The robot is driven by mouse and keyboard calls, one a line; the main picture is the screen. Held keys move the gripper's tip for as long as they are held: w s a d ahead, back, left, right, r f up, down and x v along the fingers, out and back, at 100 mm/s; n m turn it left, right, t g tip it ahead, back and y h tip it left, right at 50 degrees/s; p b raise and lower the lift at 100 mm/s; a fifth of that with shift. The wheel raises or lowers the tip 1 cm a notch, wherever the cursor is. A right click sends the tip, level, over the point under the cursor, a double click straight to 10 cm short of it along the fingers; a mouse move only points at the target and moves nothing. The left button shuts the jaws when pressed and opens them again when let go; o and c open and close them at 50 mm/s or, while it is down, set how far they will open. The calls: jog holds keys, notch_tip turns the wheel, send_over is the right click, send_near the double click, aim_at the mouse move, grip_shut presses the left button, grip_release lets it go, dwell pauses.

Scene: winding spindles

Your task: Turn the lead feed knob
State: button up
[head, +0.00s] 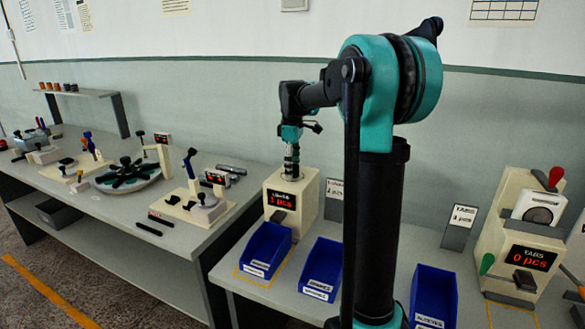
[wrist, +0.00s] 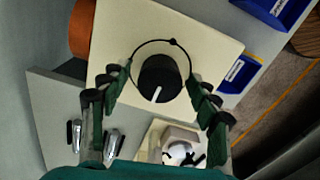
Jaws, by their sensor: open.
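The lead feeder is a cream box (head: 306,205) on the right-hand bench, with a red-lit display (head: 281,199) on its front. My gripper (head: 291,168) points down just over its top. In the wrist view the black round knob (wrist: 158,82) with a white pointer line sits on the cream top (wrist: 120,35), with a thin dark ring line around it. My gripper (wrist: 160,84) is open there, one finger on each side of the knob. I cannot tell whether the fingers touch it. In the head view the knob is hidden by my gripper.
A blue bin (head: 265,248) stands in front of the feeder, and another blue bin (head: 319,268) is to its right. A second cream machine (head: 520,240) with a display stands at far right. The left bench (head: 135,215) holds a round fixture (head: 127,173) and several tools.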

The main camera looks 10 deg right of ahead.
jog(key=c, duration=1.2)
jog(key=shift+o, duration=0.2)
jog(key=shift+m, duration=0.3)
jog(key=m, duration=0.3)
jog(key=shift+m, duration=0.3)
jog(key=m, duration=0.4)
jog(key=shift+m, duration=0.3)
jog(key=m, duration=0.8)
jog(key=shift+m, duration=0.6)
